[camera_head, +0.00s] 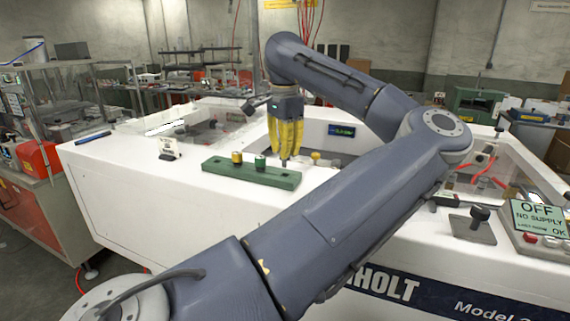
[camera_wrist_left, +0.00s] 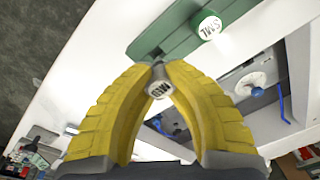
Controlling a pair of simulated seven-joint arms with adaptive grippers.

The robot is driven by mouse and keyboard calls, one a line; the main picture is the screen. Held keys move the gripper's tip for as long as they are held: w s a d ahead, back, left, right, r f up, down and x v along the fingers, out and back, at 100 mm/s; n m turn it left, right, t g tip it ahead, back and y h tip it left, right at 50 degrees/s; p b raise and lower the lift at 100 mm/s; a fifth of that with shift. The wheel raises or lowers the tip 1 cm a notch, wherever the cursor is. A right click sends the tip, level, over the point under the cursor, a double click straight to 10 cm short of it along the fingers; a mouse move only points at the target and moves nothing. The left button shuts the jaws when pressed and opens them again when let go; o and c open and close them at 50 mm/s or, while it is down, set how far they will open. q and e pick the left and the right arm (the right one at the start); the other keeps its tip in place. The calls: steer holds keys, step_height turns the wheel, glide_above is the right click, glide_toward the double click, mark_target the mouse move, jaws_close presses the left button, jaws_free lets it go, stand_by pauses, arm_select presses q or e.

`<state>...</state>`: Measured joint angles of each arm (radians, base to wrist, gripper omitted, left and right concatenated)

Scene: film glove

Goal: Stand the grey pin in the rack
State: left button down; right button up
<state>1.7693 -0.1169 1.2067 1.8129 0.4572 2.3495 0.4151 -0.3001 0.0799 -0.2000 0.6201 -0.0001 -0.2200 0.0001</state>
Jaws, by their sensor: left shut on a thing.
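The green rack (camera_head: 222,166) lies on the white machine top. A yellow-topped pin (camera_head: 237,157) and a green-topped pin (camera_head: 260,161) stand in its left and middle parts. My left gripper (camera_head: 285,150), with yellow fingers, points down over the rack's right part. It is shut on the grey pin (camera_head: 284,161), which is roughly upright. In the left wrist view the grey pin's lettered top (camera_wrist_left: 158,88) sits between the fingertips (camera_wrist_left: 160,75), beside the rack (camera_wrist_left: 152,42). The green pin (camera_wrist_left: 207,25) shows there too. I cannot tell whether the grey pin's lower end touches the rack.
A yellow knob (camera_head: 315,157) stands right of the rack. A small white sign (camera_head: 168,148) and a blue marker (camera_head: 93,137) are to the left. A black-knobbed block (camera_head: 474,226) and a control box (camera_head: 541,219) are at the right. Bare white top lies left of the rack.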

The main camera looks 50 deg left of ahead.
mark_target(285, 164)
arm_select(q)
steer(key=shift+f, duration=2)
steer(key=shift+f, duration=0.1)
steer(key=c, duration=1.4)
jaws_free()
steer(key=r, duration=1.2)
steer(key=shift+s+d+r, duration=0.15)
steer(key=shift+s+d, duration=0.1)
steer(key=shift+d, duration=0.05)
